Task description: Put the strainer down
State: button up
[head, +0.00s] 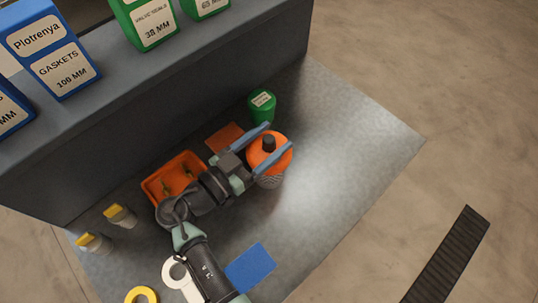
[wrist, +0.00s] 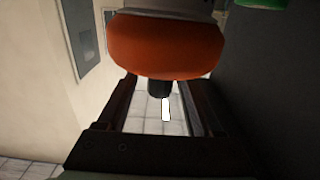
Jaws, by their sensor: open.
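The strainer (head: 270,181) has an orange top with a dark knob and a grey body below. It looks upright on the grey worktop; its base is partly hidden, so I cannot tell for certain that it touches. My gripper (head: 280,136) is open, with one blue finger on each side of the orange top. In the wrist view the orange top (wrist: 165,45) and dark knob lie close in front of my open gripper (wrist: 165,95). I cannot tell whether either finger touches it.
A green container (head: 262,107) stands just behind the strainer. An orange tray (head: 150,190), an orange square (head: 224,138) and a blue square (head: 250,268) lie on the worktop (head: 350,140). Labelled boxes stand on the raised ledge. The worktop's right side is clear.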

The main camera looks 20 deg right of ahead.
grip_shut()
dwell(1.3)
